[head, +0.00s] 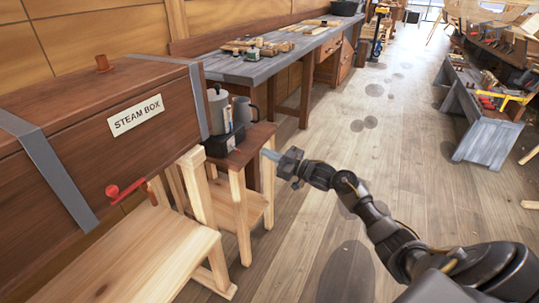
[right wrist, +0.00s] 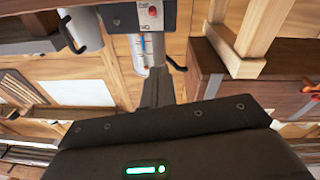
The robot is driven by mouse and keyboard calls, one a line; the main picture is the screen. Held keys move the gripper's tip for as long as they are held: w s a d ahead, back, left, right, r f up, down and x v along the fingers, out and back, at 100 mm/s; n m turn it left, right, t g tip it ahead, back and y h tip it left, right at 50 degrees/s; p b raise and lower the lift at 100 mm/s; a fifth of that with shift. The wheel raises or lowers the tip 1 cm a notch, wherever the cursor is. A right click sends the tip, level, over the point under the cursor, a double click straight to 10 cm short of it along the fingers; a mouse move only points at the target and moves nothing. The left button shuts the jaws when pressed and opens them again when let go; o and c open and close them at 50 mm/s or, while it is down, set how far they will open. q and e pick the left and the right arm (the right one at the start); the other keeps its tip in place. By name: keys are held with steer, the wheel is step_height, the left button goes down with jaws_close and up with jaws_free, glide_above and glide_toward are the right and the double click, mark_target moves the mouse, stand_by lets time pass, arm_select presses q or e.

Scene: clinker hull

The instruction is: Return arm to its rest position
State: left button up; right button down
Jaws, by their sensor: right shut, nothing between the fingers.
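My right arm comes in from the lower right in the head view and reaches left over the floor. My right gripper (head: 268,155) is shut and empty. It points at the small wooden side table (head: 262,136) and shows in front of its right side; I cannot tell the exact gap. In the right wrist view the closed fingers (right wrist: 158,88) stand before a metal cylinder with a blue-marked gauge strip (right wrist: 145,45). My left gripper is out of view.
The brown steam box (head: 90,125) with a red handle (head: 126,190) rests on wooden supports at left. A grey kettle (head: 218,110) stands on the side table. A long grey workbench (head: 240,70) holds tools behind. Open plank floor (head: 310,220) lies right.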

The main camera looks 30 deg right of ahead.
stand_by(0.5)
